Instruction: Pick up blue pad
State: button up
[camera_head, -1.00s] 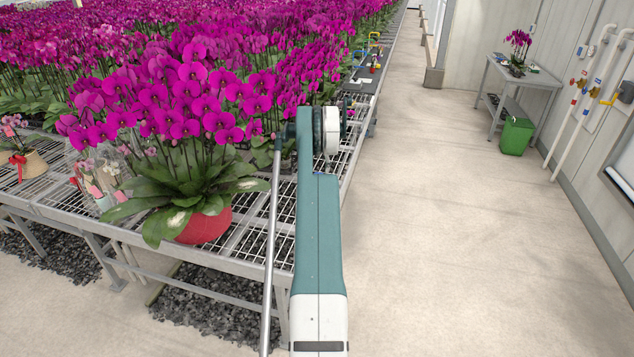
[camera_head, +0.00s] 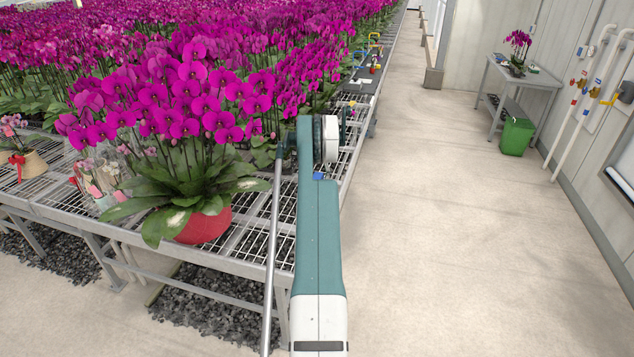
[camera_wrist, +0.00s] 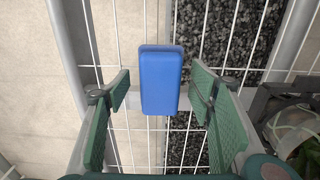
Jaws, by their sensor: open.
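The blue pad (camera_wrist: 160,80) is a rounded blue block in the wrist view, on the white wire mesh of the bench. My gripper (camera_wrist: 161,92) is open, with one green-padded finger on each side of the pad and a gap on both sides. I cannot tell how far the fingertips are above the mesh.
A large magenta orchid in a red pot (camera_head: 205,226) stands on the wire bench (camera_head: 245,240) left of my arm. More orchids fill the bench behind. The aisle (camera_head: 450,220) on the right is clear.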

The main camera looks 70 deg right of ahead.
jog(key=c, duration=1.1)
jog(key=shift+o, duration=0.2)
jog(key=shift+r, duration=0.15)
notch_tip(320, 180, up, 10)
jog(key=shift+f+p, duration=0.1)
jog(key=shift+p, duration=0.3)
jog(key=o, duration=0.3)
jog(key=shift+c, duration=0.8)
